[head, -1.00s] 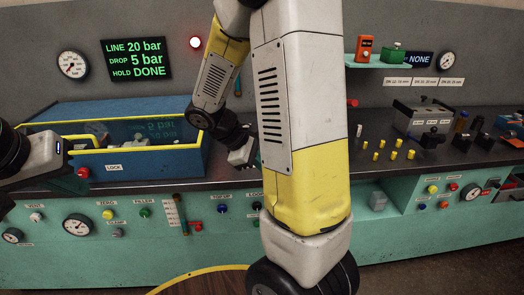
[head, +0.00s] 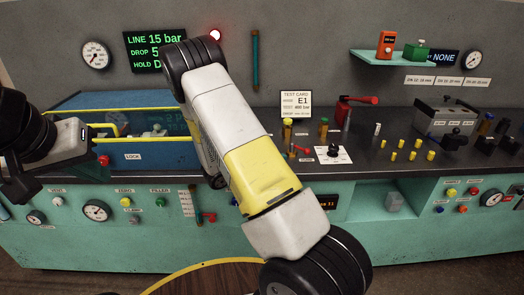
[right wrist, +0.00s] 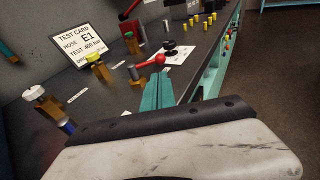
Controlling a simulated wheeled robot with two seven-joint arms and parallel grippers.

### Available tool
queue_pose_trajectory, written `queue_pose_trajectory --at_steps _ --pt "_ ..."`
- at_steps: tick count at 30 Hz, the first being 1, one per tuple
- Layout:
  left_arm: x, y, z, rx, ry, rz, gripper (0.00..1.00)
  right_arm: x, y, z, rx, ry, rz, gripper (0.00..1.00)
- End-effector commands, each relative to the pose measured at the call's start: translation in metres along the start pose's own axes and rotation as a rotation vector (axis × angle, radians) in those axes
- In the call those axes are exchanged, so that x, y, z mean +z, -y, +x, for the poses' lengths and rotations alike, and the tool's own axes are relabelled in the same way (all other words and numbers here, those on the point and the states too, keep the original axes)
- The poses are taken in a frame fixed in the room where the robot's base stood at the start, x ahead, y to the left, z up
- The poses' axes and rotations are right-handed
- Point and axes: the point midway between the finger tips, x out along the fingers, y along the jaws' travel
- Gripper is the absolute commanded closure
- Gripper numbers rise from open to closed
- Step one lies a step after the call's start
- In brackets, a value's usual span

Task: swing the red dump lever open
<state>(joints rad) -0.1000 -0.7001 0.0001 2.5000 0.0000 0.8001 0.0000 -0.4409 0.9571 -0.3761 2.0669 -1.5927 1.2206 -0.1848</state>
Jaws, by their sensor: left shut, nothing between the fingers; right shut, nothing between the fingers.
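A red lever (head: 300,150) stands low on the bench beside a white card with a black knob. It also shows in the right wrist view (right wrist: 148,63), just beyond my right gripper. A larger red handle (head: 358,99) sits further back; I cannot read which is labelled as the dump lever. My right gripper (right wrist: 158,92) is shut and empty, its teal fingers pointing at the low red lever; I cannot tell if they touch. In the head view my right arm hides it. My left gripper (head: 82,133) is shut at the far left, by the blue box, its fingertips hardly visible.
A test card (head: 295,103) stands at the back, with brass-coloured fittings (right wrist: 98,68) before it. A blue box with a yellow rim (head: 150,155) is on the left. Yellow pegs (head: 397,155) and a grey block (head: 445,118) are on the right. The display (head: 157,50) is partly covered.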

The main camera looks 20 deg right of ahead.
Motion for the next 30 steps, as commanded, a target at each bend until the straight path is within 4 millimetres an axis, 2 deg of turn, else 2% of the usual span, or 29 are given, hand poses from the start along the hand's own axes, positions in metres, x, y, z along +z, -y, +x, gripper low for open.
queue_pose_trajectory --at_steps 1,6,13,18,30 --pt "0.0 0.0 0.0 0.0 0.0 0.0 1.0 0.0 0.002 0.013 -0.005 0.0 -0.001 1.0" --pt "0.0 0.0 0.0 0.0 0.0 0.0 1.0 0.0 0.002 0.05 -0.005 0.0 -0.001 1.0" --pt "0.0 0.0 0.0 0.0 0.0 0.0 1.0 0.0 0.001 0.086 -0.003 0.0 0.0 1.0" --pt "0.0 0.0 0.0 0.0 0.0 0.0 1.0 -0.001 0.001 0.098 -0.001 -0.002 0.0 1.0" --pt "0.0 0.0 0.0 0.0 0.0 0.0 1.0 0.0 0.0 0.101 0.0 -0.001 0.0 1.0"
